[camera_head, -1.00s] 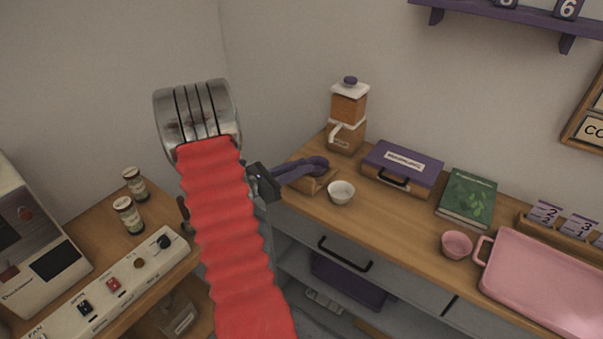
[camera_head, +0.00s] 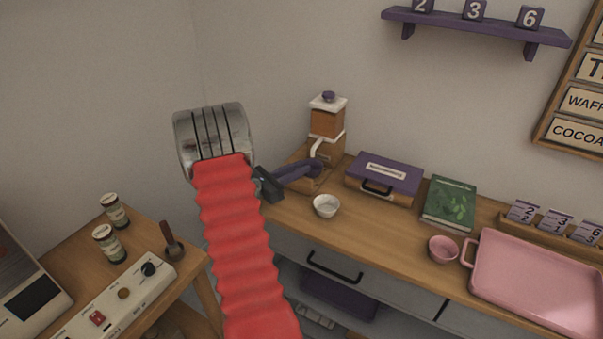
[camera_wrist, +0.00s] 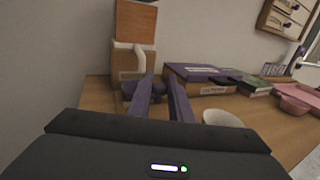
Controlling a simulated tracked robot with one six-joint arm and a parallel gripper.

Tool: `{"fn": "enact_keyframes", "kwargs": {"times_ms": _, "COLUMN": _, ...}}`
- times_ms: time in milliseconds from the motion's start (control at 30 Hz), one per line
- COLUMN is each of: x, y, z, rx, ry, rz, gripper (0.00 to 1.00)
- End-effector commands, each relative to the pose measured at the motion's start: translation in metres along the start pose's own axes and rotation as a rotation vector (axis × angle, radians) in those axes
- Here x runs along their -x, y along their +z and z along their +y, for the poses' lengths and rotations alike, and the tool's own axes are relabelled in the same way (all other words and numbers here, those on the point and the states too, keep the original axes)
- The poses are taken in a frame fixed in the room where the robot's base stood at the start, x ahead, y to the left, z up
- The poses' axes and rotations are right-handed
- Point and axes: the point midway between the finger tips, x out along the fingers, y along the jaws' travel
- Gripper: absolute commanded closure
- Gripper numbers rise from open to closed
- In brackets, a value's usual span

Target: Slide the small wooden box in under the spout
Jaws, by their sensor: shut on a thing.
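The small wooden box (camera_head: 311,186) sits on the wooden counter, low at the front of the grinder (camera_head: 327,122). The grinder has an orange-brown top and a white spout (camera_head: 317,147). My gripper (camera_head: 314,166) has purple fingers shut on the box, reaching over its top from the left. The fingers partly cover the box, so its exact place under the spout is hard to tell. In the wrist view, my gripper (camera_wrist: 160,85) points at the grinder's base, with the white spout (camera_wrist: 138,58) just above and left of the fingertips. The box is mostly hidden there.
A white bowl (camera_head: 326,206) stands close to the right of my gripper. Further right are a purple-lidded case (camera_head: 385,174), a green book (camera_head: 449,203), a pink bowl (camera_head: 443,249) and a pink tray (camera_head: 530,265). A wall is close behind the grinder.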

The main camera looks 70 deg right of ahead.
Motion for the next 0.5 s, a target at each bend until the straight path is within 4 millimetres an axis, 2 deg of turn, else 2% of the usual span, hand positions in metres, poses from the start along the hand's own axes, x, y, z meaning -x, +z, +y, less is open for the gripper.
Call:
{"fn": "enact_keyframes", "kwargs": {"times_ms": 33, "x": -0.0002, "y": 0.0018, "z": 0.0064, "rx": -0.005, "ry": 0.014, "rz": -0.001, "gripper": 1.0}}
{"fn": "enact_keyframes", "kwargs": {"times_ms": 333, "x": -0.001, "y": 0.0021, "z": 0.0075, "rx": -0.008, "ry": 0.015, "rz": 0.0, "gripper": 1.0}}
{"fn": "enact_keyframes", "kwargs": {"times_ms": 367, "x": -0.0011, "y": 0.0021, "z": 0.0075, "rx": -0.008, "ry": 0.015, "rz": 0.0, "gripper": 0.8}}
{"fn": "enact_keyframes", "kwargs": {"times_ms": 500, "x": -0.0007, "y": 0.0019, "z": 0.0067, "rx": -0.006, "ry": 0.013, "rz": -0.001, "gripper": 0.7}}
